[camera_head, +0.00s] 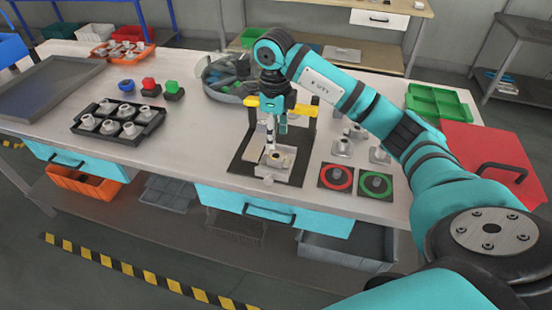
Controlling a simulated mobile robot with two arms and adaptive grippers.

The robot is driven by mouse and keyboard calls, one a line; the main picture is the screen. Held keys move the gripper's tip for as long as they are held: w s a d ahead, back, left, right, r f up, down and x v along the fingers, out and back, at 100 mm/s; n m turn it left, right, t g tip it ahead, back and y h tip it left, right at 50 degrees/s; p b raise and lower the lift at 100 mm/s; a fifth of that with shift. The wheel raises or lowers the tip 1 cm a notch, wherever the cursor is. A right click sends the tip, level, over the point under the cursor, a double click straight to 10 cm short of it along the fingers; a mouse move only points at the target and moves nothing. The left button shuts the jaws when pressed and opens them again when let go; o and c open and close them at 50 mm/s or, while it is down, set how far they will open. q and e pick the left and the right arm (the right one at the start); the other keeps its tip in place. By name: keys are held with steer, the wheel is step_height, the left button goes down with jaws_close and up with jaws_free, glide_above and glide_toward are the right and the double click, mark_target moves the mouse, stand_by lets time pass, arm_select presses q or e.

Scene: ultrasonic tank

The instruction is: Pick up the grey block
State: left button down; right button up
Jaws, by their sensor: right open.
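A light grey block-like piece (280,164) with a round, dark-centred top sits on the black mat (240,165), in front of a yellow-topped frame (304,108). My right gripper (274,127) points down just above and behind this piece. It is open, and a slim silver part shows below it; I cannot tell whether that part touches the piece. Other small grey pieces (343,147) stand to the right of the frame, and several more sit in the black tray (86,138) at left. My left gripper is not in view.
Red-ringed (336,178) and green-ringed (376,184) pads lie to the right of the mat. Red and green buttons (148,84) and a grey round tub (222,92) stand further back. A red box (478,150) and a green tray (436,104) bound the right side. The table's front middle-left is clear.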

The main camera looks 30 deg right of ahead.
mark_target(276, 155)
step_height(276, 155, down, 3)
steer(key=shift+r, duration=0.1)
steer(key=f+p, duration=0.1)
steer(key=f, duration=0.2)
steer(key=f+p, duration=0.1)
steer(key=f, duration=0.1)
steer(key=shift+s+p, duration=0.25)
steer(key=shift+p, duration=0.05)
steer(key=shift+w+f, duration=0.1)
steer(key=shift+f, duration=0.1)
steer(key=c, duration=0.8)
steer(key=shift+c, duration=0.5)
steer(key=shift+r, duration=0.15)
